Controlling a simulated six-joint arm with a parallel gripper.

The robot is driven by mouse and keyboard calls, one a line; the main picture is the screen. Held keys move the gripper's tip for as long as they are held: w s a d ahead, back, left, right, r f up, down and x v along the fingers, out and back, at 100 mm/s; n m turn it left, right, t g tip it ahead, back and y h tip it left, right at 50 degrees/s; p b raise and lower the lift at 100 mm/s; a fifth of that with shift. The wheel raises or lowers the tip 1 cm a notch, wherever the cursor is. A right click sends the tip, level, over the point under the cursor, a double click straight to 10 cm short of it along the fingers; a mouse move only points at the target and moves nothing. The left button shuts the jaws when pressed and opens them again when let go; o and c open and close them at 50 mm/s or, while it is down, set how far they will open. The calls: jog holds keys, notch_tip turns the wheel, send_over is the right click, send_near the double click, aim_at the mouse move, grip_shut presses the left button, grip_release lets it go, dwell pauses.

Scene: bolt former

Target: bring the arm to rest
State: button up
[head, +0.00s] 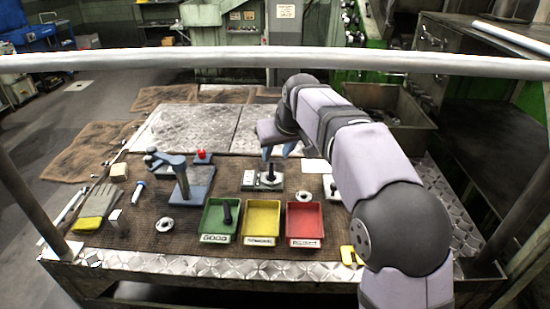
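My arm reaches in from the right front over the bench. My gripper (278,153) hangs above the middle of the bench, fingers pointing down. Its two bluish fingers stand apart with nothing visible between them. Below it is a small grey fixture (249,181) with a dark upright part (269,173). The gripper appears to be above this part, but the exact gap is hard to tell. A dark bolt (227,213) is in the green tray (208,222) labelled GOOD.
A yellow tray (262,219) and a red tray (304,222) stand right of the green one. A blue-grey stand (184,183), a red button (202,155) and gloves (97,206) are at left.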

jog(key=s+d+f+g+p, duration=0.1)
jog(key=s+d, duration=0.2)
jog(key=s, duration=0.1)
jog(key=s+d+f+m+h+p, duration=0.1)
jog(key=s+d+f+p, duration=0.1)
jog(key=s, duration=0.3)
jog(key=s+d+f+g+p, duration=0.1)
jog(key=s+d+f, duration=0.1)
jog(key=s+d, duration=0.2)
jog(key=shift+s+m+g, duration=0.3)
jog(key=shift+s, duration=0.05)
jog(key=s+d+f+p, duration=0.1)
jog(key=s, duration=0.4)
jog(key=s+d+f+g+p, duration=0.1)
jog(key=s+d+f, duration=0.1)
jog(key=s, duration=0.2)
jog(key=s+d+f+m+g+h+p, duration=0.1)
jog(key=s+d+f, duration=0.1)
jog(key=s, duration=0.3)
jog(key=shift+s+d+f, duration=0.2)
jog(key=shift+s, duration=0.1)
jog(key=s+d+f+m+g+b, duration=0.1)
jog(key=s+d+f+b, duration=0.1)
jog(key=s+f, duration=0.3)
jog(key=shift+s+d+f+m, duration=0.25)
jog(key=shift+d+f+m, duration=0.2)
jog(key=shift+f, duration=0.2)
